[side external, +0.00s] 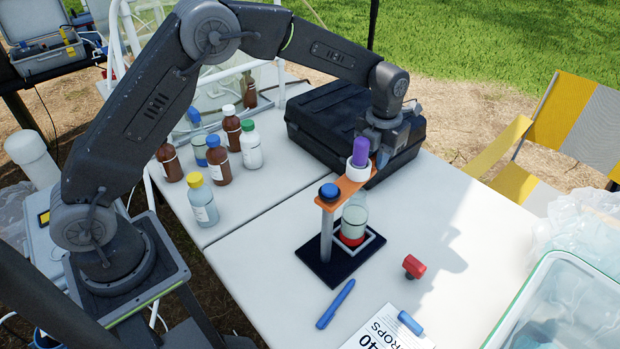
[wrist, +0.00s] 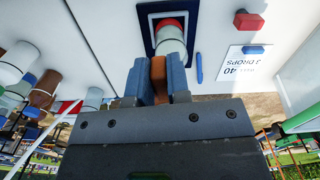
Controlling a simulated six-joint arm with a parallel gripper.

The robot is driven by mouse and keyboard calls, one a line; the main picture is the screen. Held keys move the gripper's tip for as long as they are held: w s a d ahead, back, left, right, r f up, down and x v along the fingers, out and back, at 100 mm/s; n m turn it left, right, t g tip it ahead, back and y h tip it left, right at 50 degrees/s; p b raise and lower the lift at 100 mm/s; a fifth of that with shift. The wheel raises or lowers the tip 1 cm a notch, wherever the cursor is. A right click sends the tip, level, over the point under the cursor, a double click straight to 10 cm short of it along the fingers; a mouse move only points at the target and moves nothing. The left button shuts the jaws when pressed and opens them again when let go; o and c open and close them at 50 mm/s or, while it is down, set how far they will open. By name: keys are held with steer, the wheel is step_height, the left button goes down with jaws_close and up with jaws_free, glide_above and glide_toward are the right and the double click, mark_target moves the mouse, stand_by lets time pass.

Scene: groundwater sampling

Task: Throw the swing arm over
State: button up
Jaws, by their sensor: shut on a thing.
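The orange swing arm (side external: 345,190) sits level on a grey post (side external: 327,235) topped by a blue knob (side external: 330,191). Its far end carries a white holder with a purple-capped piece (side external: 361,152). The post rises from a black base (side external: 325,268) with a white square outline. A clear vessel with red at its bottom (side external: 355,218) stands in that square. My gripper (side external: 383,155) is at the arm's far end, behind the purple piece. In the wrist view, my blue-grey fingers (wrist: 157,75) are shut on the orange arm (wrist: 158,68), one on each side.
A red clamp-like piece (side external: 413,266), a blue pen (side external: 336,304) and a paper sheet (side external: 388,330) lie in front. Several bottles (side external: 222,158) stand left. A black case (side external: 330,115) is behind my gripper. A clear bin (side external: 560,300) is front right. The tabletop right of the stand is mostly clear.

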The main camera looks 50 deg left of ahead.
steer(key=shift+w+d+m, duration=0.2)
steer(key=shift+d+m, duration=0.1)
steer(key=shift+d, duration=0.35)
steer(key=o, duration=0.8)
steer(key=shift+o, duration=0.2)
steer(key=shift+r, duration=0.1)
step_height(320, 180, up, 14)
steer(key=shift+f, duration=0.2)
